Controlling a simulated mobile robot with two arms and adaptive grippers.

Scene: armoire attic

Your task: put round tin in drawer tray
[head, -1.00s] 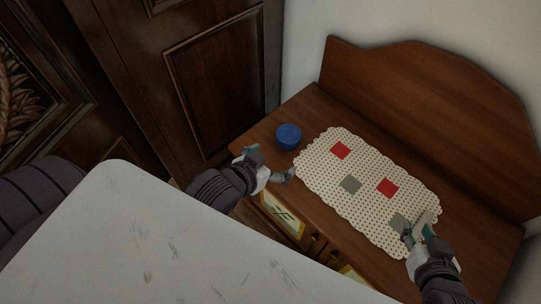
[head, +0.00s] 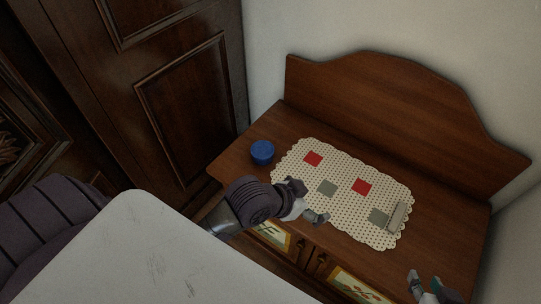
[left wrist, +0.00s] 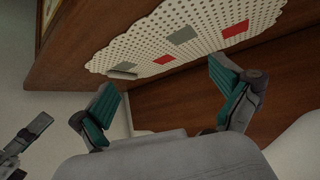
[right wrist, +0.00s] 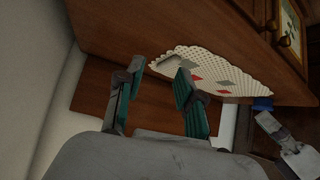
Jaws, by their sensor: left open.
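The round tin (head: 262,152) is blue and stands on the wooden dresser top, just left of the dotted mat. It also shows small at the edge of the right wrist view (right wrist: 262,103). My left gripper (head: 308,202) is open and empty over the mat's front edge, to the right of the tin and apart from it. My right gripper (head: 425,281) is open and empty near the dresser's front right, off the mat. I cannot make out a drawer tray; painted front panels (head: 273,233) show below the top, partly hidden by my left arm.
The cream mat (head: 335,203) has red and grey squares. A pale oblong thing (head: 397,216) lies at its right end. A raised wooden backboard (head: 400,110) closes the rear. A dark panelled armoire (head: 190,95) stands left.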

